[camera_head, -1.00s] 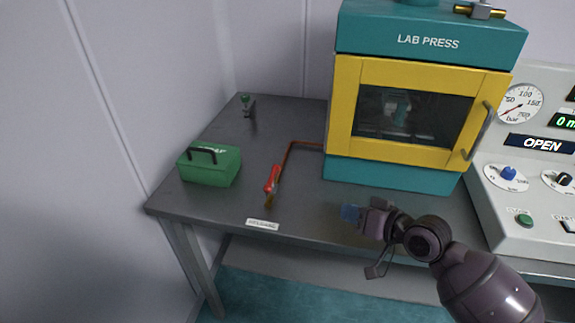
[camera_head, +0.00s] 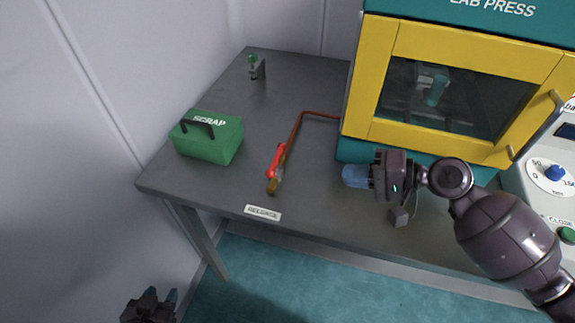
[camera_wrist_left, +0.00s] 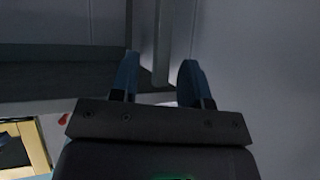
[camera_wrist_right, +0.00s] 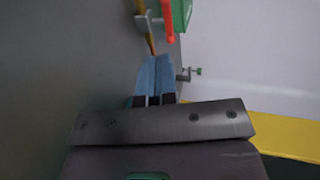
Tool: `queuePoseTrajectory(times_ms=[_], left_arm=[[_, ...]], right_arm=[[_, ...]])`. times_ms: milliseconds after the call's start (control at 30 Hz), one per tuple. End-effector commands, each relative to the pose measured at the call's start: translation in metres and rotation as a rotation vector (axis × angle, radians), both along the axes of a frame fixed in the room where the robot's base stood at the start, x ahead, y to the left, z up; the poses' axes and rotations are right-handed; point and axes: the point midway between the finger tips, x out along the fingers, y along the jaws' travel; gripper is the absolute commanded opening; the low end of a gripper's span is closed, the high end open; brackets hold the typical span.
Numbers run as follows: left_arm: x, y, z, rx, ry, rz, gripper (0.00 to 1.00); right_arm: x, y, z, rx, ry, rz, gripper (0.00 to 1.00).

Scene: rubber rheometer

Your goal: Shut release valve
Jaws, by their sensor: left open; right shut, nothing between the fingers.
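The release valve has a red lever (camera_head: 276,160) and a brass body (camera_head: 273,185) at the end of a copper pipe (camera_head: 297,130). It sits near the table's front edge, behind the RELEASE label (camera_head: 262,212). The lever lies roughly along the pipe. My right gripper (camera_head: 350,175) is shut and empty, right of the valve and apart from it. The red lever also shows ahead of its fingers in the right wrist view (camera_wrist_right: 168,22). My left gripper (camera_head: 157,300) is open and empty, low in front of the table, with parted fingers in the left wrist view (camera_wrist_left: 158,80).
A green SCRAP box (camera_head: 208,138) stands left of the valve. A small green-topped fitting (camera_head: 254,66) is at the back left. The yellow-framed lab press (camera_head: 375,125) stands on the right, with a control panel (camera_head: 540,200) beyond it. The table (camera_head: 240,100) is bare around the valve.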

Motion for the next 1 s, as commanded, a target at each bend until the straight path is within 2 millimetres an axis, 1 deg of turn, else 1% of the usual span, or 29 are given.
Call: queuePoseTrajectory(times_ms=[233,367,600,867,1000], left_arm=[[0.006,-0.001,0.003,-0.001,-0.011,-0.003,0.43],[0.011,-0.002,0.006,-0.001,-0.022,-0.005,0.43],[0.014,-0.002,0.01,-0.001,-0.032,-0.006,0.43],[0.008,-0.002,0.008,-0.002,-0.021,-0.002,0.43],[0.005,-0.001,0.007,-0.002,-0.014,0.0,0.43]], right_arm=[[0.001,0.003,-0.001,0.0,-0.002,0.0,0.0],[0.005,0.013,-0.004,0.001,-0.005,-0.001,0.0],[0.016,0.05,-0.015,0.002,-0.004,0.001,0.0],[0.03,0.091,-0.029,0.002,-0.004,0.0,0.0],[0.036,0.11,-0.028,0.002,-0.005,0.0,0.0]])
